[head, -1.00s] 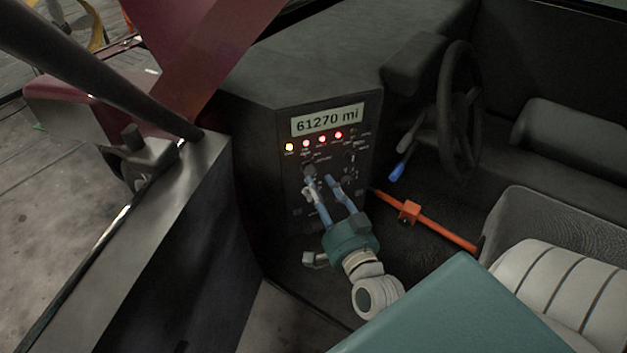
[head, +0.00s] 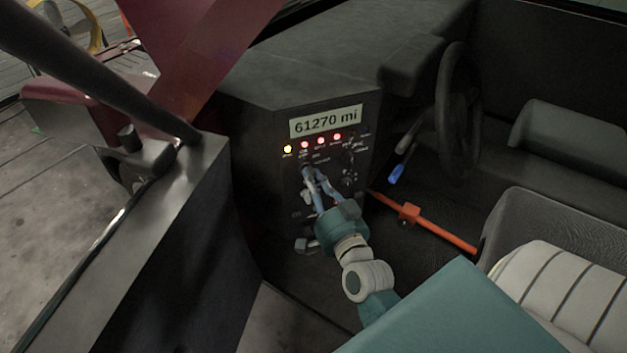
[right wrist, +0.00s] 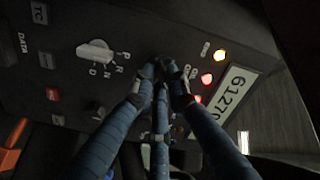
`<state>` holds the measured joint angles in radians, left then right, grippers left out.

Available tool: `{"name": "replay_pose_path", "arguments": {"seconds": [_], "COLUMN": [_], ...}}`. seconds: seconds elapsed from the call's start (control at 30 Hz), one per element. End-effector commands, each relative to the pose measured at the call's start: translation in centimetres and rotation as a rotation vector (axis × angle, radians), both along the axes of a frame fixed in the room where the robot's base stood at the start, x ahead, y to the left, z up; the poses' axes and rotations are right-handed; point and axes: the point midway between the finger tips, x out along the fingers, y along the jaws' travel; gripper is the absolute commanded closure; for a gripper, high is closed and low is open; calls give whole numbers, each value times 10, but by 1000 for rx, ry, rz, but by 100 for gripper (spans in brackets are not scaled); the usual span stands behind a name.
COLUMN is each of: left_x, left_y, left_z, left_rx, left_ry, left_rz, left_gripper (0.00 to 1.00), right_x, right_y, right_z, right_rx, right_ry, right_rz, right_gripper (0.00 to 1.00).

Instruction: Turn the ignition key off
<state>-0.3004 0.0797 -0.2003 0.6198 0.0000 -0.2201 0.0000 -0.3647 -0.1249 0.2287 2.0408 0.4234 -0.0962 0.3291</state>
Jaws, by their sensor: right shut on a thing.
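My right gripper (head: 307,173) reaches the black dash panel (head: 365,120) just below the row of lights. Its blue fingers are drawn together on the small ignition key, which they hide almost wholly. In the right wrist view the fingertips (right wrist: 161,78) meet at the panel face, between the white gear selector (right wrist: 97,52) and the lit lamps. The key's own shape and angle cannot be made out. The lamps (head: 321,140) glow yellow and red, and the display (head: 326,121) reads 61270 mi. My left gripper is not in view.
A steering wheel (head: 457,115) and a blue-tipped lever (head: 397,173) are to the right. An orange-red bar (head: 437,229) crosses beside the panel. A white ribbed seat (head: 565,300) is at the lower right. A dark side wall (head: 185,240) stands on the left.

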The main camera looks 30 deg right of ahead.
Motion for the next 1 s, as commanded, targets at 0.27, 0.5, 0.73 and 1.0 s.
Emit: {"name": "replay_pose_path", "arguments": {"seconds": [0.27,0.5,0.73,1.0], "left_x": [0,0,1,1], "left_y": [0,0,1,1], "left_z": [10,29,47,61], "left_rx": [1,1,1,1], "left_ry": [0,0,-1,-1], "left_rz": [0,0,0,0], "left_gripper": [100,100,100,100], "right_x": [0,0,0,0], "right_y": [0,0,0,0], "right_z": [2,5,5,4], "right_rx": [-75,-244,-437,-629], "right_ry": [19,56,99,143], "right_rz": [1,1,1,1], "right_gripper": [100,100,100,100]}}
